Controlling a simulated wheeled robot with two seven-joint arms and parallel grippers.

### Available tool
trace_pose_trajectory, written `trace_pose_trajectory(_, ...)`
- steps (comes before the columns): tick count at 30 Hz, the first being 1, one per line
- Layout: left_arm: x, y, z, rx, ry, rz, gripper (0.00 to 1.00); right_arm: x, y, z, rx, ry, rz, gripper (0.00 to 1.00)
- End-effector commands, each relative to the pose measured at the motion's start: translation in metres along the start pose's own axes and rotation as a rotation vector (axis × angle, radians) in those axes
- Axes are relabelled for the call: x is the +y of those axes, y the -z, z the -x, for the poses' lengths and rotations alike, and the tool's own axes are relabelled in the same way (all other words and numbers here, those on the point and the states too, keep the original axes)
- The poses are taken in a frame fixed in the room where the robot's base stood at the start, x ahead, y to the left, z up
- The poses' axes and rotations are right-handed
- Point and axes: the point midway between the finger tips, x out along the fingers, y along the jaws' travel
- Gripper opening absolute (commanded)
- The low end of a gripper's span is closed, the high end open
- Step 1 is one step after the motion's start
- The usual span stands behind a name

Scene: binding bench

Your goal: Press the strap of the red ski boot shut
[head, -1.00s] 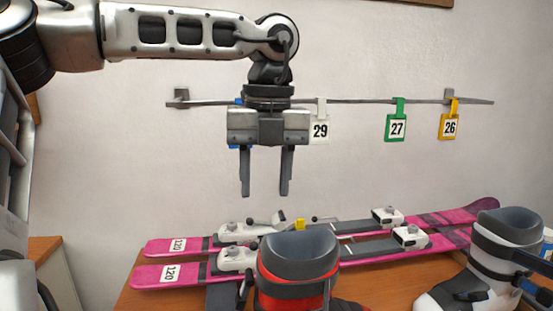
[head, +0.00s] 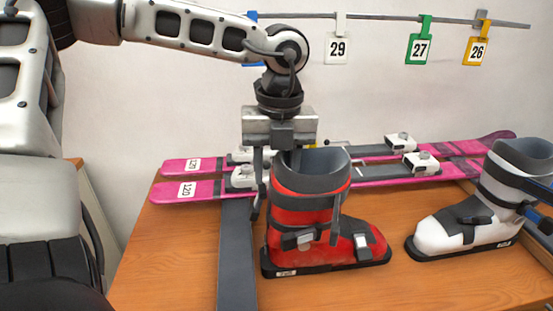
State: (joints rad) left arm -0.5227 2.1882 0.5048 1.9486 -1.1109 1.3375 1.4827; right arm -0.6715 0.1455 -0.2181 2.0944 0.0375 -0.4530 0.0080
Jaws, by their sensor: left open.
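The red ski boot (head: 300,212) stands upright on the wooden bench, toe to the right, with a dark grey cuff. A grey strap (head: 337,218) hangs down loose-looking along the cuff's right side. Grey buckles show low on the shell and over the toe. My left gripper (head: 270,182) points down at the boot's upper left. One open finger is outside the boot's left side; the other is partly hidden at the cuff, and I cannot tell whether it touches.
Pink skis (head: 215,190) with bindings lie behind the boot. A white ski boot (head: 460,230) stands to the right. A dark grey strip (head: 237,265) runs along the bench left of the red boot. Numbered tags (head: 338,48) hang from a wall rail. The front right bench is clear.

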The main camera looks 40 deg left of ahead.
Motion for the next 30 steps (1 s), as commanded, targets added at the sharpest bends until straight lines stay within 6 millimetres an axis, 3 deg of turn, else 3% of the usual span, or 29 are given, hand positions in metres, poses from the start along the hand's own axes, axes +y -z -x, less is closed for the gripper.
trace_pose_trajectory(3, 0.0000, 0.0000, 0.0000, 0.000, 0.000, 0.000, 0.42, 0.0001, -0.0003, -0.0002, 0.000, 0.000, 0.000, 0.00)
trace_pose_trajectory(8, 0.0000, 0.0000, 0.0002, 0.000, 0.000, 0.000, 0.00, 0.0001, -0.0003, -0.0003, 0.000, 0.000, 0.000, 0.00)
trace_pose_trajectory(30, -0.0005, -0.0002, 0.0007, -0.001, 0.002, 0.000, 0.00, 0.0003, -0.0004, -0.0003, -0.001, 0.000, 0.000, 0.00)
